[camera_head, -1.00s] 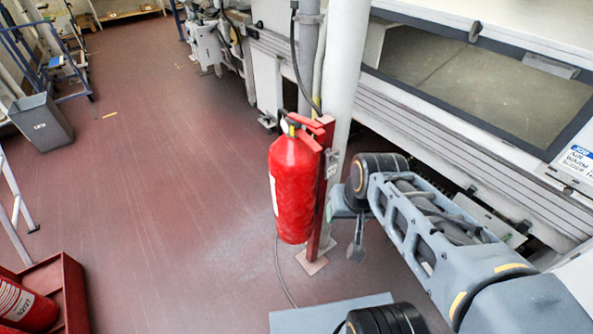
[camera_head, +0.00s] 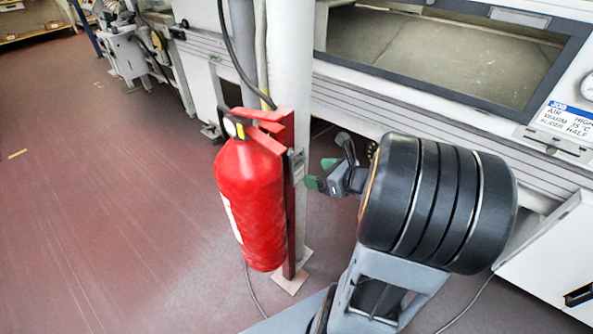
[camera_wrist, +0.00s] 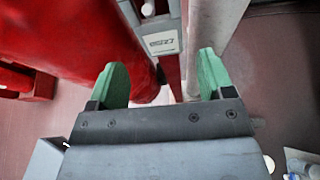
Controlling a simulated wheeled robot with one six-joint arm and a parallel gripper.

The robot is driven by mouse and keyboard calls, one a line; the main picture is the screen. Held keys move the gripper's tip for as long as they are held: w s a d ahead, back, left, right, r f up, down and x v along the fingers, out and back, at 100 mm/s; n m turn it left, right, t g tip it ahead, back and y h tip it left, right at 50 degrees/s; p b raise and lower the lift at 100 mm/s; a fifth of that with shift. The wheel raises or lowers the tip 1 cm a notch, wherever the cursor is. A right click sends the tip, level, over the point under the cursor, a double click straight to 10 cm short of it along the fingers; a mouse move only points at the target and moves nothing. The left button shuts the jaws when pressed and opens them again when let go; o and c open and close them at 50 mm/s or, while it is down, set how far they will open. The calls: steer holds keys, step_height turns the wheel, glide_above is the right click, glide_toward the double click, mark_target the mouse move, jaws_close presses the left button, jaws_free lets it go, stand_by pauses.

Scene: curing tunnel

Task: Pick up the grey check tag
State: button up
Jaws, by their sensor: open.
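The grey check tag (camera_wrist: 162,43) shows in the wrist view, ahead of my gripper (camera_wrist: 162,76) and in line with the gap between its green fingertips. The tag has a pale label with dark print. In the head view the tag (camera_head: 298,165) is small, against the red post beside the red fire extinguisher (camera_head: 252,200). My gripper (camera_head: 322,174) is to the right of the tag there, open, with nothing between its fingers. The fingertips look apart from the tag. My arm hides part of the space behind the gripper.
The extinguisher stands close left of the tag in the wrist view. A white column (camera_head: 290,60) rises behind the red post (camera_head: 289,240). The grey tunnel machine (camera_head: 400,100) is behind and to the right. The red-brown floor (camera_head: 110,200) at left is clear.

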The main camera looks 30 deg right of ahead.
mark_target(299, 169)
steer(key=x, duration=0.4)
steer(key=shift+w+a+f+b, duration=0.1)
steer(key=shift+w+a+b, duration=0.1)
steer(key=shift+a+b, duration=0.15)
steer(key=shift+b+x, duration=0.5)
steer(key=shift+x, duration=2.2)
steer(key=shift+d, duration=0.1)
steer(key=c, duration=0.7)
steer(key=shift+c, duration=0.2)
